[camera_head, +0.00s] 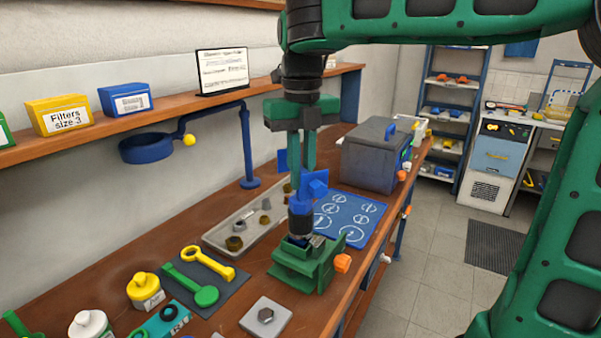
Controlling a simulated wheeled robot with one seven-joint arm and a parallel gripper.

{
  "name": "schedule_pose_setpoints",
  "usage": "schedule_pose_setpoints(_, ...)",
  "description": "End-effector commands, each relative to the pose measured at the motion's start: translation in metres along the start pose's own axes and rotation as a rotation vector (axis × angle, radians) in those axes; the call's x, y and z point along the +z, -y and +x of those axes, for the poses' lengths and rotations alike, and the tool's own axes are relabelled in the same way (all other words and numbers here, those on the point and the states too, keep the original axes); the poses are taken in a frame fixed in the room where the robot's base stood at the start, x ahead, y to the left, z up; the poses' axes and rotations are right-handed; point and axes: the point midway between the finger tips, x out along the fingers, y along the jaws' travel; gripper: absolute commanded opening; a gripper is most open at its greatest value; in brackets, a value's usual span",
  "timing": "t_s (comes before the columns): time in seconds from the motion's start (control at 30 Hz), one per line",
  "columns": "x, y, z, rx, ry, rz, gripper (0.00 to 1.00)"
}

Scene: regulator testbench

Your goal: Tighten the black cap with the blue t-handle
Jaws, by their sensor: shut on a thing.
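My gripper (303,170), with green fingers, points straight down over the bench. It is shut on the blue t-handle (316,187), whose parts show on both sides of the fingers. The lower end of the t-handle meets the top of the black cap (300,223); I cannot tell how fully they are engaged. The black cap stands upright above a green vise (308,265) with an orange knob (342,263). The part under the cap is mostly hidden in the vise.
A grey tray with small parts (215,238) and a blue mat (352,235) flank the vise. A dark case (370,160) stands behind. Yellow and green wrenches (208,262) lie front left.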

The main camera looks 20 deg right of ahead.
Motion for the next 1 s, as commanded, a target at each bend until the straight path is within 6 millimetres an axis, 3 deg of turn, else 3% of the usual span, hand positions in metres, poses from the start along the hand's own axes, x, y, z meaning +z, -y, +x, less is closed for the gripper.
schedule_pose_setpoints(1.0, -0.0011, -0.0008, -0.0012, 0.0, 0.001, 0.139, 0.0)
